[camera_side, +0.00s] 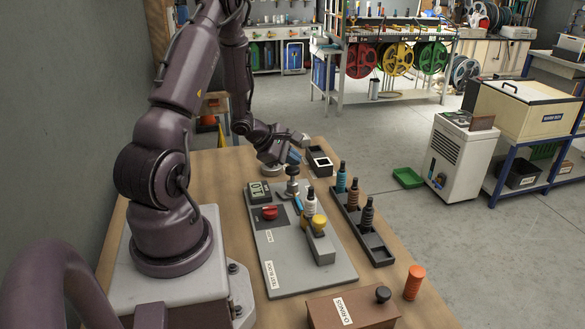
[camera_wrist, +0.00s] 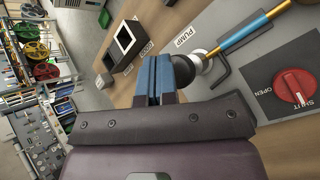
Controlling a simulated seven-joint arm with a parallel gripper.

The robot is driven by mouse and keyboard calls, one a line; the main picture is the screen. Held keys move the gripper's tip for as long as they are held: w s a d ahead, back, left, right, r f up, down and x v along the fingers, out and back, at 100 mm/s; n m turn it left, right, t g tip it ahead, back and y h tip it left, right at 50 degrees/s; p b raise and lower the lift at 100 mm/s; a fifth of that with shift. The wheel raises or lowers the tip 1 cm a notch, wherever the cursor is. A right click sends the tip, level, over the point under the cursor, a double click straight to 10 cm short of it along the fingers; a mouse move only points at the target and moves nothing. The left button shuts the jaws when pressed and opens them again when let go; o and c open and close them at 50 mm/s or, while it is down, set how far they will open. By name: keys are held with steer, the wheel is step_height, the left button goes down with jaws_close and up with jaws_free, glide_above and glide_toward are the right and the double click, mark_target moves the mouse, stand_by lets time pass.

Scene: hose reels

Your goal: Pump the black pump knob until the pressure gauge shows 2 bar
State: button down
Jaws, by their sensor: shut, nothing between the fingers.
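The black pump knob (camera_side: 292,170) stands on a silver stem at the far end of the grey test block (camera_side: 290,262). In the wrist view the round black knob (camera_wrist: 184,69) is beside the PUMP label. My gripper (camera_side: 295,157) is just above the knob in the side view. In the wrist view my gripper (camera_wrist: 154,62) has its blue fingers together and empty, immediately left of the knob. I cannot tell if they touch it. The pressure gauge (camera_side: 258,190) is a small display that appears to read 1.0; it is not in the wrist view.
A dark open box (camera_side: 320,166) lies beyond. An orange cylinder (camera_side: 413,283) stands near the front.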

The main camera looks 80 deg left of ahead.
mark_target(292, 169)
steer(key=shift+f, duration=1.3)
stand_by(1.0)
steer(key=shift+r, duration=1.7)
steer(key=shift+r, duration=2.55)
